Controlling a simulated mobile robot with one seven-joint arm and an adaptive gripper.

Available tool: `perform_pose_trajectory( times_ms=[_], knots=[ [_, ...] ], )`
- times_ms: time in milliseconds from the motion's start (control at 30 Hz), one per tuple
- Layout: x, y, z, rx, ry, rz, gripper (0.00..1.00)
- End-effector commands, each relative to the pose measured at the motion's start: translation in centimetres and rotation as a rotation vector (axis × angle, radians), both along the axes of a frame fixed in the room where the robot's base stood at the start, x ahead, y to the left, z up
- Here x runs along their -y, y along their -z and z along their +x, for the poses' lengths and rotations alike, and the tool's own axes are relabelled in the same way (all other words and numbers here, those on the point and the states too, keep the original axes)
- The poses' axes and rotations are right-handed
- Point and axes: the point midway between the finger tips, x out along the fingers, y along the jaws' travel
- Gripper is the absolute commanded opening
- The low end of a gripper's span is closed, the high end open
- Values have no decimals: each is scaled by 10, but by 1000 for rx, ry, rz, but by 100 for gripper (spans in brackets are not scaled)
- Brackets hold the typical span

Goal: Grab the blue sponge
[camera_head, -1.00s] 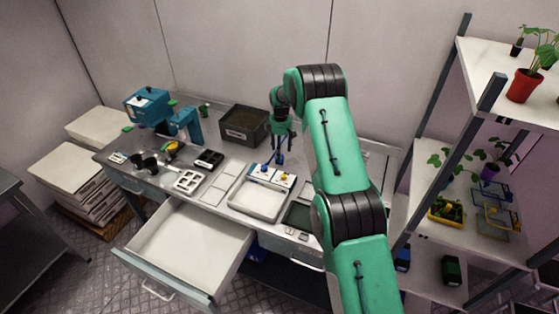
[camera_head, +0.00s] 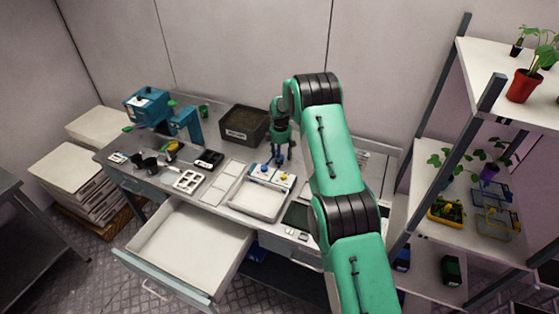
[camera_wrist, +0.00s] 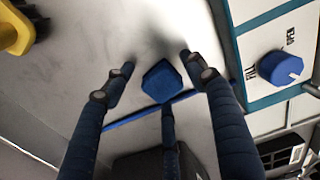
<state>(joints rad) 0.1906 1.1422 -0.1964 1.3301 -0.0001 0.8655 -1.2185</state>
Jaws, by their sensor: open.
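The blue sponge (camera_wrist: 160,82) shows in the wrist view as a small faceted blue block on the grey worktop. My gripper (camera_wrist: 157,66) is open, with its dark blue fingers spread around the sponge. One fingertip is to the left, one to the right, and a third finger is just below it in the picture. I cannot tell whether any finger touches the sponge. In the head view my gripper (camera_head: 279,160) points down over the back of the bench, behind the white tray unit. The sponge is hard to make out there.
A white device with a blue knob (camera_wrist: 280,67) stands close on the right in the wrist view. A thin blue strip (camera_wrist: 150,110) lies below the sponge. A yellow object (camera_wrist: 15,30) is at the upper left. A dark soil box (camera_head: 245,126) stands left of my gripper; an open drawer (camera_head: 190,250) juts forward.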

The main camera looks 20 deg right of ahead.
Motion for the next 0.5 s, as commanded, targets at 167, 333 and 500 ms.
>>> perform_pose_trajectory(
  times_ms=[167,333,500],
  knots=[
    [0,0,0,0,0,0,56],
    [0,0,0,0,0,0,44],
    [0,0,0,0,0,0,26]
  ],
)
